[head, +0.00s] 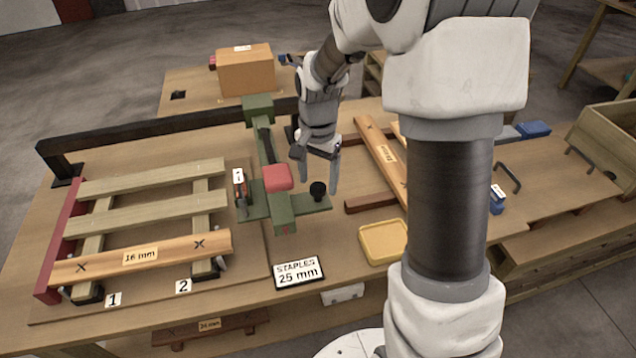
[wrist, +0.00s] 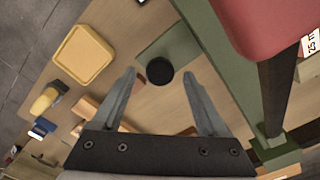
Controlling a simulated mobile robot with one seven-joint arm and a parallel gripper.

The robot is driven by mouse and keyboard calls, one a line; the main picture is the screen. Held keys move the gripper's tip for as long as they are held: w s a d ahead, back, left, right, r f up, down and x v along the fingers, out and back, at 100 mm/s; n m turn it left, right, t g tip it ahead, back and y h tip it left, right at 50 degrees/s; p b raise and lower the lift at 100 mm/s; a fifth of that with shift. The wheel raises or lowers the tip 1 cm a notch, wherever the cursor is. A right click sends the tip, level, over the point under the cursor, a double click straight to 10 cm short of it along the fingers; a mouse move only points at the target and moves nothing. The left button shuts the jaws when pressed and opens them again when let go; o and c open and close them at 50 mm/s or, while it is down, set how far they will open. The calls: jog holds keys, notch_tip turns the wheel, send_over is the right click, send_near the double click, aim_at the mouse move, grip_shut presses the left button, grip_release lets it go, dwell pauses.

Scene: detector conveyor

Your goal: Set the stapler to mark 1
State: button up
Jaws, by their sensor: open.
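The green stapler (head: 284,213) with a red pad (head: 277,177) stands right of the slatted wooden frame, under a dark rail. A black round knob (head: 317,188) sits on its green side plate; it also shows in the wrist view (wrist: 159,71). My gripper (head: 318,181) is open and empty above the side plate. In the wrist view its fingertips (wrist: 160,78) lie either side of the knob; whether they touch it I cannot tell. Mark 1 (head: 114,299) and mark 2 (head: 183,286) are white labels at the board's front edge. Another small 1 tag (head: 238,175) stands left of the stapler.
The slatted frame (head: 150,210) carries a front board (head: 140,257) labelled 16 mm with two crosses. A sign (head: 298,272) reads STAPLES 25 mm. A yellow tray (head: 383,242), loose planks (head: 382,155) and a cardboard box (head: 245,72) are nearby. The dark rail (head: 160,133) runs behind the frame.

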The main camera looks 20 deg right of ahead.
jog(key=shift+f, duration=0.65)
grip_shut()
dwell(1.0)
